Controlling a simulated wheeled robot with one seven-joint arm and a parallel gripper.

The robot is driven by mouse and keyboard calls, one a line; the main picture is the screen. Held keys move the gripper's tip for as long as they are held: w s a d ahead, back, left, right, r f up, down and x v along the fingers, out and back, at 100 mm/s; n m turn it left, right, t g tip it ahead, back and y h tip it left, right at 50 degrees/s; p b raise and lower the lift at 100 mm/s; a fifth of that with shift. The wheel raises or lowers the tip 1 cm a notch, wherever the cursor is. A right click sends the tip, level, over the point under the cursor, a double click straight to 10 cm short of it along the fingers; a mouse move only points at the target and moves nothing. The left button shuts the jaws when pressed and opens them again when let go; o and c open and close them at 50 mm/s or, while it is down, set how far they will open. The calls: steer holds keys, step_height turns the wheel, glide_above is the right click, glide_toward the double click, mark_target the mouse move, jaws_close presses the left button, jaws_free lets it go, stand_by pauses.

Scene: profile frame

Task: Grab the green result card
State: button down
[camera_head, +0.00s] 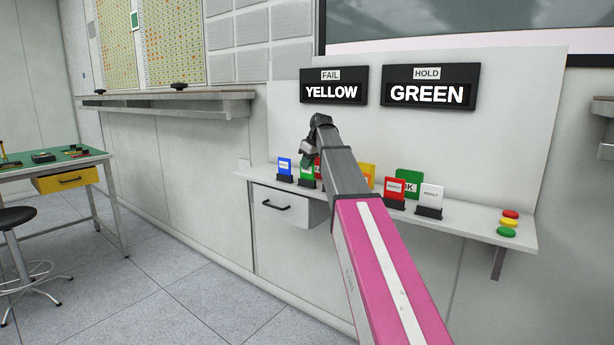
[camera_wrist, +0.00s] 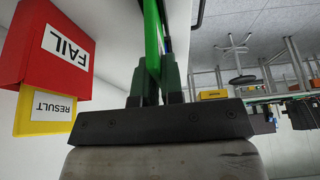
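The green result card (camera_head: 305,169) stands on the wall shelf between a blue card and a red one, partly covered by my arm in the head view. In the wrist view the green card (camera_wrist: 153,38) shows nearly edge-on, between the two dark fingers of my gripper (camera_wrist: 157,75). In the head view my gripper (camera_head: 306,152) points down right over this card. A finger lies on each side of the card, but I cannot tell whether they press on it. The card's lettering is hidden.
A blue card (camera_head: 284,166) stands to the left. A red FAIL sign (camera_wrist: 62,48) and a yellow RESULT card (camera_wrist: 45,113) are close on one side. A red card (camera_head: 394,188), green OK sign (camera_head: 409,178) and white card (camera_head: 431,194) stand further right.

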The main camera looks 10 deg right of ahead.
steer(key=shift+r, duration=0.1)
stand_by(0.3)
steer(key=shift+r, duration=0.6)
step_height(320, 180, up, 2)
steer(key=shift+w+r, duration=0.1)
steer(key=shift+r, duration=0.1)
steer(key=s+a+r, duration=0.6)
steer(key=a+r, duration=0.1)
steer(key=a, duration=0.3)
steer(key=shift+s+r, duration=0.15)
steer(key=shift+s, duration=0.1)
